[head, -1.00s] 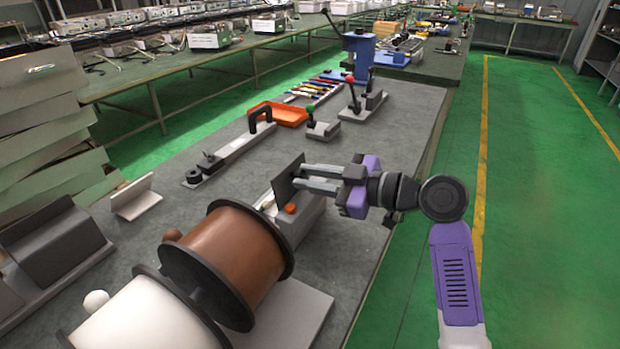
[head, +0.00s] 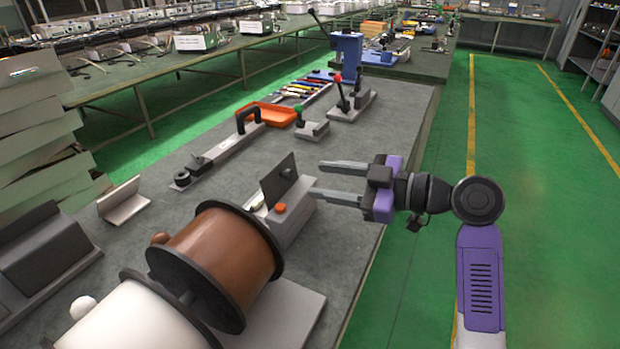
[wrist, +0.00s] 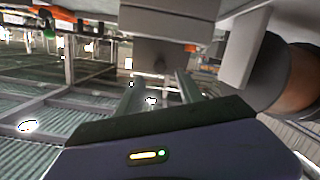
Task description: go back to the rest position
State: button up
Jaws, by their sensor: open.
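My gripper (head: 330,180), purple and dark grey with two long grey fingers, is at the right edge of the workbench in the head view. Its fingers are spread and nothing is between them. They point left toward a grey box (head: 288,222) with an upright dark plate (head: 279,180) and an orange button (head: 280,208), and a gap shows between the fingers and the plate. In the wrist view my fingers (wrist: 158,92) reach forward below pale grey box-shaped parts.
A brown spool (head: 222,258) and a white spool (head: 125,325) stand at the front of the workbench (head: 400,135). Behind are an orange tray (head: 272,113), a grey rail with a black handle (head: 228,150), and lever presses (head: 350,85). Green floor (head: 510,160) is free on the right.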

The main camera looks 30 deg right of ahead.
jog(key=shift+v, duration=0.8)
jog(key=w+d+r+m+t+h, duration=0.2)
jog(key=d+r+m+t+h, duration=0.1)
jog(key=d+m+t+h, duration=0.3)
jog(key=s+d+f+m+h+p, duration=0.2)
jog(key=s+f+m+h, duration=0.45)
jog(key=m, duration=0.25)
jog(key=s+a+f+n+g+y+p, duration=0.1)
jog(key=s+a, duration=0.4)
jog(key=s, duration=0.6)
jog(key=s+a+f+n+g+y+p, duration=0.1)
jog(key=s+a+f, duration=0.3)
jog(key=s, duration=0.7)
jog(key=s+a+f+n+g+y+p, duration=0.1)
jog(key=s+a+f+g+p, duration=0.1)
jog(key=s+a, duration=0.4)
jog(key=s, duration=0.5)
jog(key=shift+s+a+f, duration=0.15)
jog(key=shift+a+f, duration=0.05)
